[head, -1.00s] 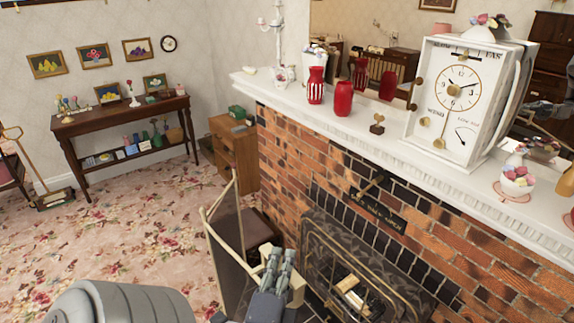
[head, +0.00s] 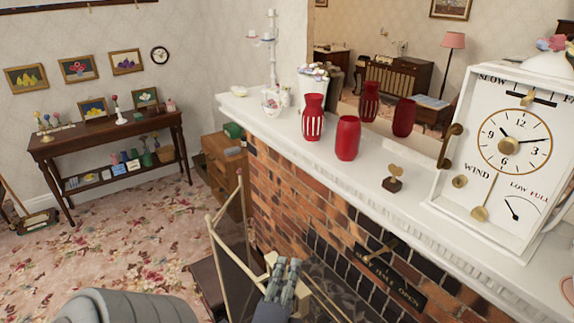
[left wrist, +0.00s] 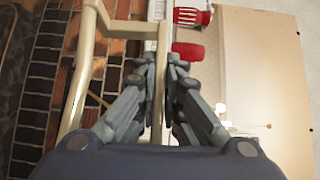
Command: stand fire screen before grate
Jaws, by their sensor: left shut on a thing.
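The fire screen (head: 232,262) has a cream frame and dark mesh panels. It stands upright with its panels folded at an angle, at the bottom middle of the head view, in front of the brick fireplace. My left gripper (head: 287,272) is shut on a cream bar of the frame. The left wrist view shows its fingers (left wrist: 163,80) closed around this bar, with the cream frame (left wrist: 75,85) running beside them. The grate is mostly hidden behind the gripper and cut off by the lower edge; only its dark surround (head: 345,288) shows. My right gripper is not in view.
A wooden cabinet (head: 222,165) stands beyond the screen. Floral carpet (head: 130,245) lies free at left.

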